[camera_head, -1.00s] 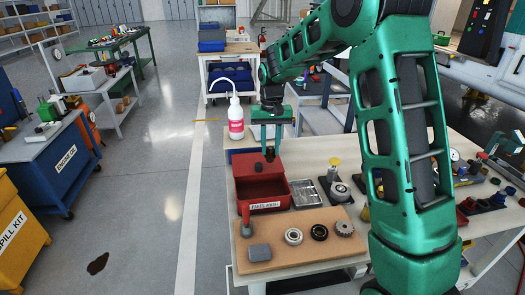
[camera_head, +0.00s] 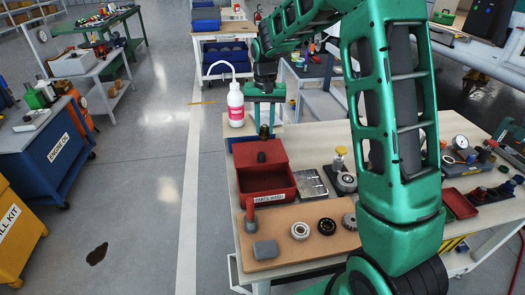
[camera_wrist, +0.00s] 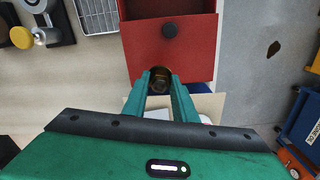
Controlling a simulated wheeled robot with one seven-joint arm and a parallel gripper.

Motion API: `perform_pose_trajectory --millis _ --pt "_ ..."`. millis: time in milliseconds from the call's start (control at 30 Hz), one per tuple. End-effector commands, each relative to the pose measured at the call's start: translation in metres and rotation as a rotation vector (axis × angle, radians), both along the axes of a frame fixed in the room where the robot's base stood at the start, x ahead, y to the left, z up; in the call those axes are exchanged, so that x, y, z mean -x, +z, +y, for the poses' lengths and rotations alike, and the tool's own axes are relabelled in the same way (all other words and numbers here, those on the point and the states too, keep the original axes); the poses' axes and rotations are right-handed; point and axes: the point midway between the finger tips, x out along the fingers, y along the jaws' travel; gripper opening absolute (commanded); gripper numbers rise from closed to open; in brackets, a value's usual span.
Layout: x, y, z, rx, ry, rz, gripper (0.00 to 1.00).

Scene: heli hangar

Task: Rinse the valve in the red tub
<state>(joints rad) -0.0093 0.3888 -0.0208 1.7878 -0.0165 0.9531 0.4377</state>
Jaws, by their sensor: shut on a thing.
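The red tub (camera_head: 285,194), labelled PARTS WASH, stands on the table. A red lid with a dark knob (camera_head: 261,157) covers its back part and its front is open. My gripper (camera_head: 264,132) is behind and above the lid, clear of the tub's opening. It is shut on a small dark part, seemingly the valve (camera_head: 264,131). In the wrist view the valve (camera_wrist: 160,78) sits between my two green fingers, just off the lid's edge (camera_wrist: 185,62). Its full shape is hidden by the fingers. The tub's inside shows only partly.
A white bottle with a pink label (camera_head: 236,108) stands left of my gripper. A metal tray (camera_head: 311,184) is right of the tub. A brown board (camera_head: 290,248) with several round parts and a grey block lies in front. Crowded fixtures fill the table's right side.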

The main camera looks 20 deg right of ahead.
Motion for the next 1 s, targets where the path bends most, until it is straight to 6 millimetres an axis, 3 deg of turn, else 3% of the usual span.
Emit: perform_pose_trajectory --millis 800,1000 --pt "0.117 0.018 0.046 0.000 -1.434 0.004 0.05" --pt "0.140 0.019 0.052 0.002 -1.713 0.001 0.05"
